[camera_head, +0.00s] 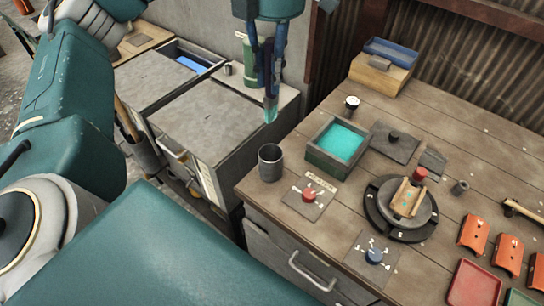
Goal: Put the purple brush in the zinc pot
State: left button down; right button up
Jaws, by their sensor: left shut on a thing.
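My left gripper (270,108) hangs pointing down at the top centre, in front of the back part of the grey cabinet. It is shut on a slim, dark blue-violet thing, which I take to be the purple brush (268,72); the fingers hide much of it, so its bristles and full shape cannot be told. The zinc pot (271,162), a grey cylinder with an open top, stands upright at the bench's left corner. It is lower in the picture than the gripper and apart from it. My right gripper is not in view.
A box with a turquoise inside (338,141), a red knob plate (309,194) and a round turntable (402,207) share the wooden bench (466,150) with the pot. A green cylinder (249,62) stands behind the gripper. The grey cabinet top (210,118) is mostly clear.

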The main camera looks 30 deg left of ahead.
aim_at(270, 109)
pick_arm(q)
jog(key=shift+s+a+r+n, duration=0.1)
jog(key=shift+a+r+n, duration=0.1)
jog(key=shift+n, duration=0.1)
jog(key=shift+d, duration=0.2)
notch_tip(270, 109, down, 9)
jog(key=shift+r+b, duration=0.1)
jog(key=shift+b, duration=0.85)
notch_tip(270, 109, down, 6)
jog(key=shift+a+f+p, duration=0.1)
jog(key=shift+p, duration=0.7)
notch_tip(270, 109, down, 5)
jog(key=shift+r+p, duration=0.15)
jog(key=shift+p, duration=0.25)
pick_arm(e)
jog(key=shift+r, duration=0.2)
